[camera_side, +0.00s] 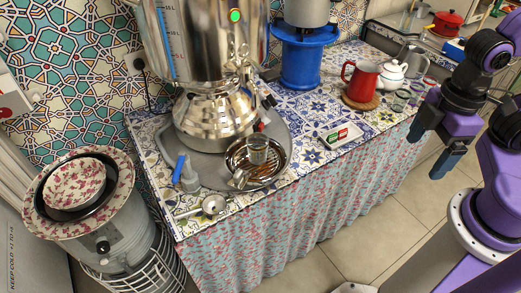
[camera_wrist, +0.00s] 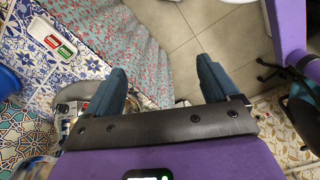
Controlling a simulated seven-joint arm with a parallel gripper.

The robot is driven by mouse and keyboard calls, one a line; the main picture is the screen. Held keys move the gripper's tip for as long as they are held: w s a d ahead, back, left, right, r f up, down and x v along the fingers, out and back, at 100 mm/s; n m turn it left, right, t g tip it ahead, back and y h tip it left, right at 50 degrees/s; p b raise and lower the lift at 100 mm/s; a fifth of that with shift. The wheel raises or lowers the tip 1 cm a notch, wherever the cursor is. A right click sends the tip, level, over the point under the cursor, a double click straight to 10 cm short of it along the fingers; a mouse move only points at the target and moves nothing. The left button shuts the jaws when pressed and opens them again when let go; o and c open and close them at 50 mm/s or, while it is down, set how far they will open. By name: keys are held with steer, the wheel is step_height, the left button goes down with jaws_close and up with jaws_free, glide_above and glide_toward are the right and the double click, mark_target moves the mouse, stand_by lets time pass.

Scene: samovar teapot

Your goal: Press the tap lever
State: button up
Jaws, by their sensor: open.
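A large shiny samovar (camera_side: 217,95) stands on the tiled counter at the left of the side view. Small red and dark parts (camera_side: 259,126) show at its lower right; I cannot tell clearly which is the tap lever. A clear glass (camera_side: 257,150) stands on a round drip grate (camera_side: 240,161) below that side. My gripper (camera_side: 432,146) is open and empty, far to the right of the samovar, past the counter's front edge. In the wrist view, its two blue fingers (camera_wrist: 162,66) are spread apart over the floor and curtain, with nothing between them.
A small tray (camera_side: 340,136) with red and green pieces lies on the counter between my gripper and the samovar. A red mug (camera_side: 360,80), a white teapot (camera_side: 392,72) and a blue stand (camera_side: 300,60) are behind. Open floor (camera_side: 330,240) lies in front of the curtain.

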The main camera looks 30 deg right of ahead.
steer(key=shift+c, duration=0.3)
stand_by(0.4)
steer(key=c, duration=0.6)
steer(key=shift+w+a+r, duration=0.15)
steer(key=shift+w+a, duration=0.1)
steer(key=c, duration=0.5)
steer(key=shift+w+a+r+m, duration=0.15)
steer(key=shift+w+a+r, duration=0.25)
steer(key=shift+w+a, duration=0.2)
steer(key=shift+w+a+r+m, duration=0.15)
steer(key=shift+w+a+r, duration=0.25)
steer(key=shift+w, duration=0.2)
jaws_close()
steer(key=w+a+r+m, duration=0.2)
steer(key=w+a+r, duration=0.3)
steer(key=w, duration=0.4)
steer(key=w+a+r+m, duration=0.2)
steer(key=w+a+r, duration=0.25)
steer(key=w, duration=0.35)
steer(key=w+a+r+m, duration=0.2)
steer(key=w+a+r, duration=0.3)
steer(key=w, duration=0.4)
steer(key=shift+s+d+f, duration=0.1)
steer(key=shift+f, duration=1.45)
steer(key=shift+s+d+f, duration=0.1)
steer(key=shift+f, duration=1.45)
